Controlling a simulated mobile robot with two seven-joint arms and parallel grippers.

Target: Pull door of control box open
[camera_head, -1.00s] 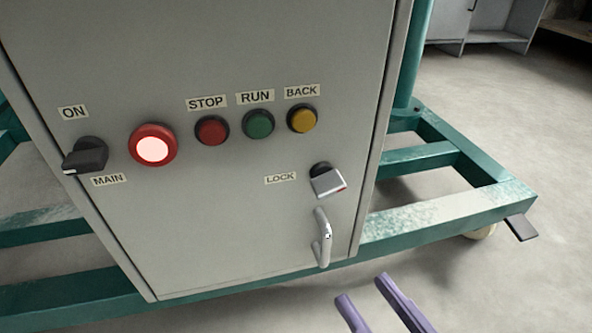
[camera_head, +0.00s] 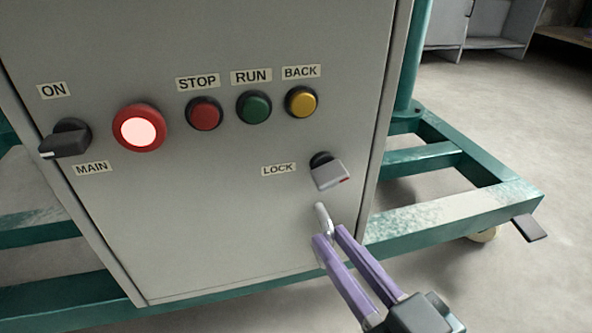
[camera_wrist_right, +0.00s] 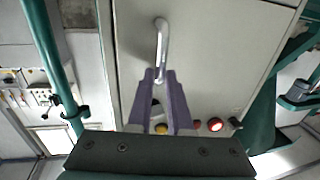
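The grey control box door (camera_head: 230,220) is closed and fills the left and middle of the head view. Its metal handle (camera_head: 322,214) is low on the door's right side, below the lock knob (camera_head: 330,172). My right gripper (camera_head: 329,235), with purple fingers, is at the handle and hides its lower part. In the wrist view the handle (camera_wrist_right: 162,38) runs down between the close-set fingertips (camera_wrist_right: 160,72), which appear shut on it. My left gripper is not in view.
Above the handle are a main switch (camera_head: 66,138), a lit red lamp (camera_head: 140,128) and red, green and yellow buttons. A green frame (camera_head: 450,210) runs under and beside the box. The floor at right is mostly clear.

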